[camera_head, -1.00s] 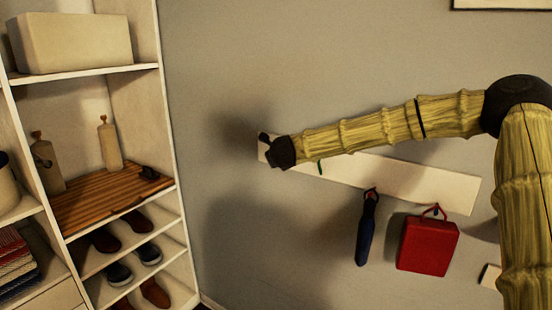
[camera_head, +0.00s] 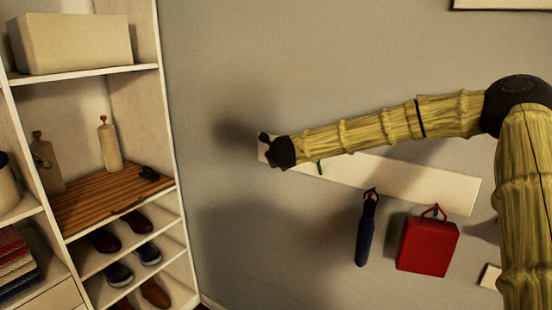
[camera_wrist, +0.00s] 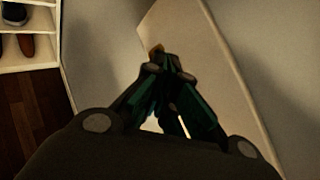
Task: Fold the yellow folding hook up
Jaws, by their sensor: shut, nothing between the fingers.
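My gripper (camera_head: 265,148) is at the left end of the white wall-mounted hook board (camera_head: 420,185). In the wrist view my gripper (camera_wrist: 162,58) is shut, with its dark green fingers together and nothing held. A small yellowish piece (camera_wrist: 157,48), which looks like the yellow folding hook, shows just beyond the fingertips against the board. Most of it is hidden by the fingers, so I cannot tell its angle or whether they touch it. In the head view my gripper and arm cover that spot.
A green hook (camera_head: 320,167) is on the board right of my gripper. A dark blue hanging item (camera_head: 367,230) and a red bag (camera_head: 428,243) hang farther right. A shelf unit (camera_head: 170,120) with shoes and boxes stands at left. The wall above the board is clear.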

